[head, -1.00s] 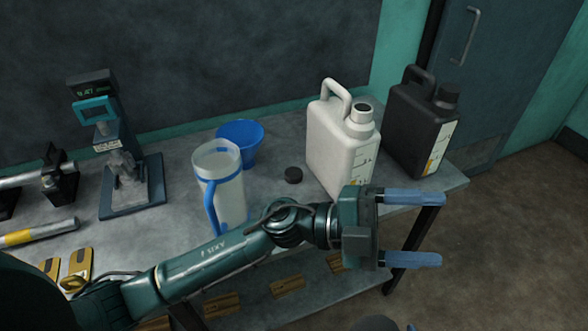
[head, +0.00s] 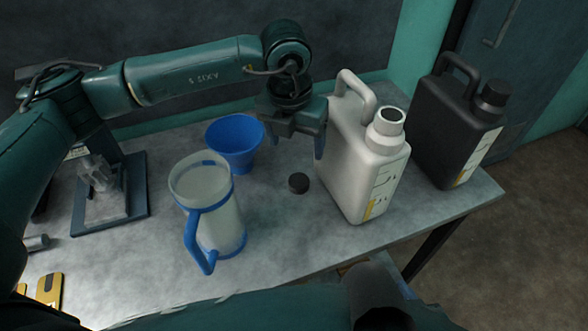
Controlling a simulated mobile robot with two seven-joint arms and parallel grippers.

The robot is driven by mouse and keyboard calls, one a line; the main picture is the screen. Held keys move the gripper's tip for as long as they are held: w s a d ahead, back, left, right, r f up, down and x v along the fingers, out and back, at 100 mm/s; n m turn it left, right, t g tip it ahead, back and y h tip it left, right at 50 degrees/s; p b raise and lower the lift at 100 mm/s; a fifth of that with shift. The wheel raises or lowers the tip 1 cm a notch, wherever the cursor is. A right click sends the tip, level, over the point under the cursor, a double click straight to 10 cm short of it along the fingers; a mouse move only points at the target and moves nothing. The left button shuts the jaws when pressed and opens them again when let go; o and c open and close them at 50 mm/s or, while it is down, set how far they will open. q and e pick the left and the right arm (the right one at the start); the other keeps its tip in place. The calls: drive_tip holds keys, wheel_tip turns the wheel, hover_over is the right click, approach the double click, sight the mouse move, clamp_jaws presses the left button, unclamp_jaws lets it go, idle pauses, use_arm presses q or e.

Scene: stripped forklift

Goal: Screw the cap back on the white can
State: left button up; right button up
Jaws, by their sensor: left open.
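The white can (head: 352,165) stands upright near the table's right end, its round neck (head: 390,121) open and bare. A small dark cap (head: 299,183) lies on the table just left of the can. My left gripper (head: 298,140) hangs downward above and behind the cap, close to the can's left side. I cannot tell whether that finger touches the can. My right gripper is not in view.
A black can (head: 445,130) with its cap on stands right of the white one. A clear jug (head: 212,215) with a blue handle and a blue funnel (head: 235,140) stand to the left. Table surface is free in front of the cap. A bench device (head: 108,195) stands far left.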

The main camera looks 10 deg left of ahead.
use_arm(q)
hover_over(299, 180)
drive_tip(key=f, duration=0.5)
drive_tip(key=s+f, duration=0.1)
drive_tip(key=f, duration=0.1)
drive_tip(key=shift+a+f+p, duration=0.15)
drive_tip(key=shift+f+p, duration=0.2)
drive_tip(key=shift+p, duration=0.05)
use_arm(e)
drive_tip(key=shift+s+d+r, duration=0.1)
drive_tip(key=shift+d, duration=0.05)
use_arm(q)
drive_tip(key=f, duration=0.3)
drive_tip(key=f+p, duration=0.1)
drive_tip(key=shift+w+f, duration=0.3)
drive_tip(key=shift+w, duration=0.05)
drive_tip(key=shift+f, duration=0.3)
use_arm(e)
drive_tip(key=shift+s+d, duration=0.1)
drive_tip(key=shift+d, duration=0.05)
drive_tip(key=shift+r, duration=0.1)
